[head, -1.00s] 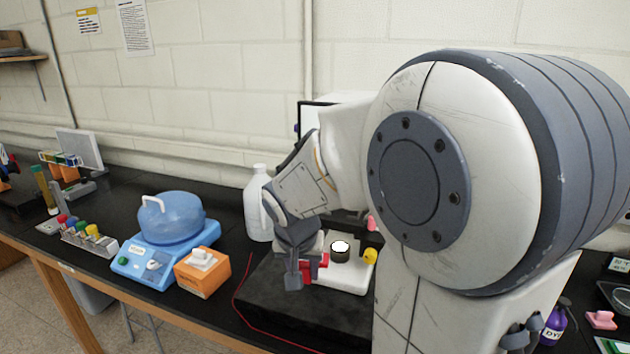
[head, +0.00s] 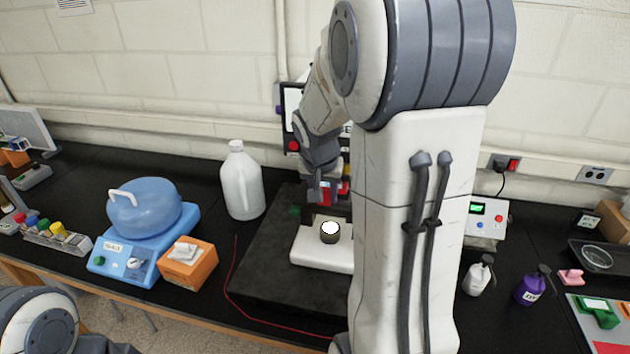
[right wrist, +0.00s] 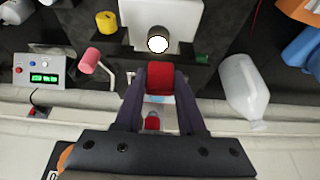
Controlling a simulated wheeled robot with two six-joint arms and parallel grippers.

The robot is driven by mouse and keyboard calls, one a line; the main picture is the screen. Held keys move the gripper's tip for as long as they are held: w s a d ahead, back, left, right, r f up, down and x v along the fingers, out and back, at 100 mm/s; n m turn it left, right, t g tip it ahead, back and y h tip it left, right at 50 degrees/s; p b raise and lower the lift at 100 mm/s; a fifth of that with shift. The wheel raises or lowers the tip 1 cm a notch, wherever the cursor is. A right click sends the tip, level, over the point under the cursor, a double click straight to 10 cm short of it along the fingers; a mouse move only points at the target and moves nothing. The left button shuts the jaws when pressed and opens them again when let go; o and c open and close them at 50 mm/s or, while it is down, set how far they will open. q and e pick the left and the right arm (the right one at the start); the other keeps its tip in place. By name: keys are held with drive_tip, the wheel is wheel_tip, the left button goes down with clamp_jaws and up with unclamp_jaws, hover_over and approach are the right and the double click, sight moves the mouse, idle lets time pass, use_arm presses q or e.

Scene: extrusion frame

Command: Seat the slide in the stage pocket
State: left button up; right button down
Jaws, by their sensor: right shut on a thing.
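My right gripper (head: 328,188) is beyond and above the round lamp of a white microscope in the head view. In the right wrist view its two fingers (right wrist: 160,95) are closed on a red piece (right wrist: 160,78), with a small pale, clear patch below it; I take this to be the slide, mostly hidden by the fingers. The white microscope base (head: 308,250) carries a dark lamp with a bright top (head: 330,232); it also shows in the right wrist view (right wrist: 178,15). I cannot make out the stage pocket. My left gripper is out of view.
The microscope stands on a dark slab (head: 265,262). A white jug (head: 241,185) stands left of it, then an orange box (head: 187,270) and a blue-lidded device (head: 145,215). A pink knob (right wrist: 90,60) is close to the gripper. My right arm hides the microscope's right side.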

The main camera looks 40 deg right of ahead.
drive_tip(key=shift+w+d+r, duration=0.15)
drive_tip(key=shift+w+d, duration=0.35)
drive_tip(key=shift+d, duration=0.25)
drive_tip(key=b+x, duration=0.1)
drive_tip(key=x, duration=0.2)
drive_tip(key=shift+s+a+f+b, duration=0.15)
drive_tip(key=shift+a+f+b, duration=0.15)
drive_tip(key=shift+b, duration=0.1)
drive_tip(key=shift+f, duration=0.25)
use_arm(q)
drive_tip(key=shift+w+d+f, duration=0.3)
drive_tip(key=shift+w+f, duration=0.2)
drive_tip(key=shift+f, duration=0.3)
use_arm(e)
drive_tip(key=shift+r, duration=0.1)
drive_tip(key=shift+f+b, duration=0.3)
drive_tip(key=shift+b, duration=0.1)
drive_tip(key=c, duration=0.5)
unclamp_jaws()
drive_tip(key=shift+r, duration=0.1)
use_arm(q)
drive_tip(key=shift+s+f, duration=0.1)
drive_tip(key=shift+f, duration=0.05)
use_arm(e)
drive_tip(key=shift+r, duration=0.1)
